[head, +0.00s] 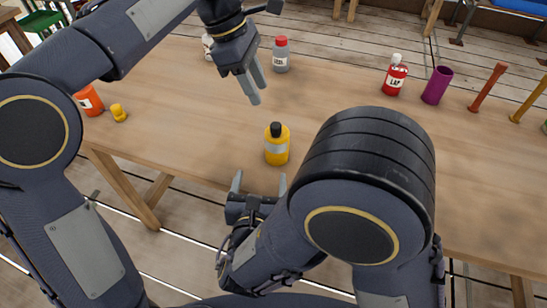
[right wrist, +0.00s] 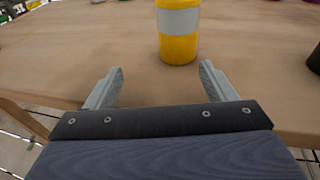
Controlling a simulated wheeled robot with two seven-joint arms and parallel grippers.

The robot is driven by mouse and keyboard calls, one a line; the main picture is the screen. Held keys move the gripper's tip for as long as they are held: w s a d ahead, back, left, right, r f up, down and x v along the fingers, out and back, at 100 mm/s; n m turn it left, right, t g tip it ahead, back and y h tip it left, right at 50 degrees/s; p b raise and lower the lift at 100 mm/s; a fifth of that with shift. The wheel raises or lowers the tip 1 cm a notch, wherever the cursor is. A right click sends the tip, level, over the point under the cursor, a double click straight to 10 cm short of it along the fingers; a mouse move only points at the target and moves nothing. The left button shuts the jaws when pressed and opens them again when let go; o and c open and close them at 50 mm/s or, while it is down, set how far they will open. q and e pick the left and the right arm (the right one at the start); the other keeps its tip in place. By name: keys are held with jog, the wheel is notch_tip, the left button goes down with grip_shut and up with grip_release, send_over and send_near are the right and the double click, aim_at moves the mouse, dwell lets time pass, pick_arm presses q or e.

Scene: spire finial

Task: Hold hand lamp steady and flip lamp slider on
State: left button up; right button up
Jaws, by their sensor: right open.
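A yellow cylinder with a pale band and a black top (head: 277,145), which I take as the hand lamp, stands upright near the table's front edge. Its lower part also shows in the right wrist view (right wrist: 178,48). No slider can be made out on it. My right gripper (head: 260,182) is open and empty at the front edge, with its fingers pointing towards the lamp. In the right wrist view the lamp stands just beyond the fingertips (right wrist: 162,72), right of centre. My left gripper (head: 258,92) hangs above the table, behind the lamp and to its left, apart from it; its finger gap is unclear.
On the wooden table (head: 180,130) stand a grey bottle with a red cap (head: 281,57), a red bottle (head: 395,77), a purple cylinder (head: 437,86) and a red post (head: 488,87). An orange container (head: 89,100) and a small yellow item (head: 119,113) are at the left. The table around the lamp is clear.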

aim_at(275, 149)
jog(key=shift+m+t+h, duration=0.3)
jog(key=shift+t+h, duration=0.2)
jog(key=shift+t, duration=0.4)
jog(key=w+d, duration=0.1)
jog(key=w+d+r, duration=0.1)
jog(key=w, duration=0.1)
jog(key=w+d+r, duration=0.1)
jog(key=shift+w+r, duration=0.25)
jog(key=shift+w, duration=0.05)
jog(key=w, duration=0.7)
jog(key=shift+w+d, duration=0.3)
jog(key=shift+d, duration=0.1)
